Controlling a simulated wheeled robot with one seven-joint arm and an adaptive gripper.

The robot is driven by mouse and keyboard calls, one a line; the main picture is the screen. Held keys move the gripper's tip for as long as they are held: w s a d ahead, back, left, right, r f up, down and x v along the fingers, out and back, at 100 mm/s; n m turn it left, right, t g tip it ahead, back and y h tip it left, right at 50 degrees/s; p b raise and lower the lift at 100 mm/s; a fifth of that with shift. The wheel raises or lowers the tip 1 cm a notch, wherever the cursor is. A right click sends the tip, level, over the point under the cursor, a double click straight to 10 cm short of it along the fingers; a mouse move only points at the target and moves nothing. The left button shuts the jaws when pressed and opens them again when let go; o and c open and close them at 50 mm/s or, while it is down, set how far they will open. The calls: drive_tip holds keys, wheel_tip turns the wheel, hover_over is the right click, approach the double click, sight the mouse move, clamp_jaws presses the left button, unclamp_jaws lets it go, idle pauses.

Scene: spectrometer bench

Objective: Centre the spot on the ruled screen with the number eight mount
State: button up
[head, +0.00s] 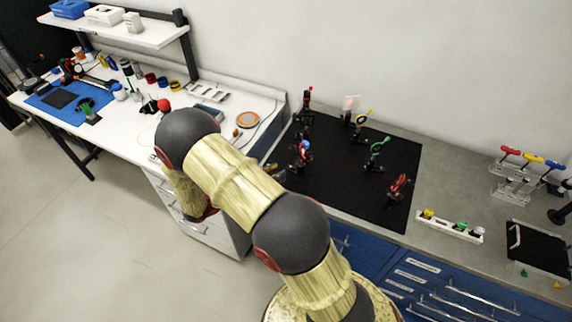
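A small pale, pinkish plate on a post (351,103), which looks like the screen, stands at the back of the black breadboard (335,190). Its rulings and any spot are too small to make out. Several mounts stand on the board: a dark one (306,98) at back left, one with blue and red (303,150) at left, a yellow-ringed one (362,118), a green-ringed one (377,148) and a red one (398,187) at right. No numbers are legible. What seems to be my gripper (276,172) is mostly hidden behind my arm, near the board's left edge.
A rack with red, yellow and blue handles (525,165) stands at back right. A cluttered white bench (140,130) is at left.

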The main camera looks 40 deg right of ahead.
sight(298, 163)
drive_tip(key=x, duration=0.7)
drive_tip(key=shift+d, duration=0.4)
drive_tip(key=shift+s, duration=0.1)
drive_tip(key=c, duration=0.3)
drive_tip(key=c, duration=0.4)
clamp_jaws()
